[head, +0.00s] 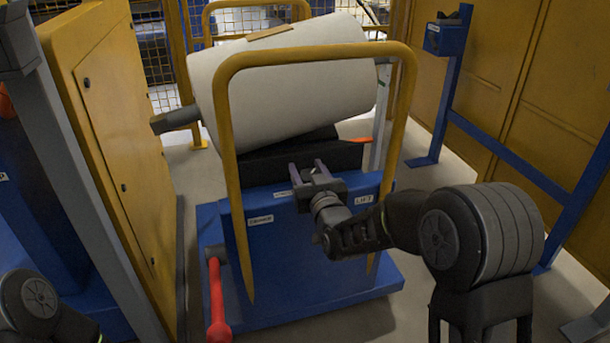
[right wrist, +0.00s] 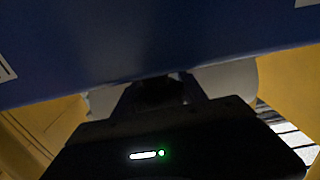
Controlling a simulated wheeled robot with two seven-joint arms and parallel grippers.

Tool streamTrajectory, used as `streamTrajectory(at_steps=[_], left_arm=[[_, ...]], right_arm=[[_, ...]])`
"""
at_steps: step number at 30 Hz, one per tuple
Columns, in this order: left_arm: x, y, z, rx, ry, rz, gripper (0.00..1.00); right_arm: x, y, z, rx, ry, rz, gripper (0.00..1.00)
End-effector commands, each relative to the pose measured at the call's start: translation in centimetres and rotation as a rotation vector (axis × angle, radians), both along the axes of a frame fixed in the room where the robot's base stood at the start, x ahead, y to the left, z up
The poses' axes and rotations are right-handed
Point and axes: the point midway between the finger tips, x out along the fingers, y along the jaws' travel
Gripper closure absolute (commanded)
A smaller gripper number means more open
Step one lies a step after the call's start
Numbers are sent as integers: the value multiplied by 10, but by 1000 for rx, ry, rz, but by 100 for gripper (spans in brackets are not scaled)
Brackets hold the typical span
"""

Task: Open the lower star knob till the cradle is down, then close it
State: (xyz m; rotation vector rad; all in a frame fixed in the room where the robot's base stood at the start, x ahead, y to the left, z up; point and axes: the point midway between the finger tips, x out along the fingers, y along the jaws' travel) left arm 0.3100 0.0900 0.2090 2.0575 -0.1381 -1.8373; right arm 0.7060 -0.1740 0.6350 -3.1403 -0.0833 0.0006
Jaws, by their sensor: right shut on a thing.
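The black cradle (head: 340,153) sits on top of the blue lift cart (head: 285,255). A large white film roll (head: 290,85) rests above it, tilted with its right end higher. Some dark cradle shows between roll and cart. My right gripper (head: 307,168) is at the upper front panel of the cart, between the labels, one of which reads LIFT. It is shut on a small dark thing (right wrist: 158,88), likely the lower star knob, mostly hidden by the fingers. My left gripper is out of view; only part of my left arm shows at lower left.
A yellow tube frame (head: 228,160) arches over the cart's front, around my right gripper. A red handle (head: 217,300) stands at the cart's left. A yellow cabinet (head: 125,140) is close on the left; a blue stand (head: 447,95) is on the right.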

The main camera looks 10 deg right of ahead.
Motion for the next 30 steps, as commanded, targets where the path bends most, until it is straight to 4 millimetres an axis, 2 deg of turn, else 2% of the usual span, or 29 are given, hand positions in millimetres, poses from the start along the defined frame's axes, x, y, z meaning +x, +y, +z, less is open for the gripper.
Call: streamTrajectory(at_steps=[5,18,30], left_arm=[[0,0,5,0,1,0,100],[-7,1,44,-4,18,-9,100],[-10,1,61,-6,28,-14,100]], right_arm=[[0,-1,1,-2,2,-157,91],[-3,-13,2,-5,3,-563,91],[-7,-20,0,-2,1,-767,91]])
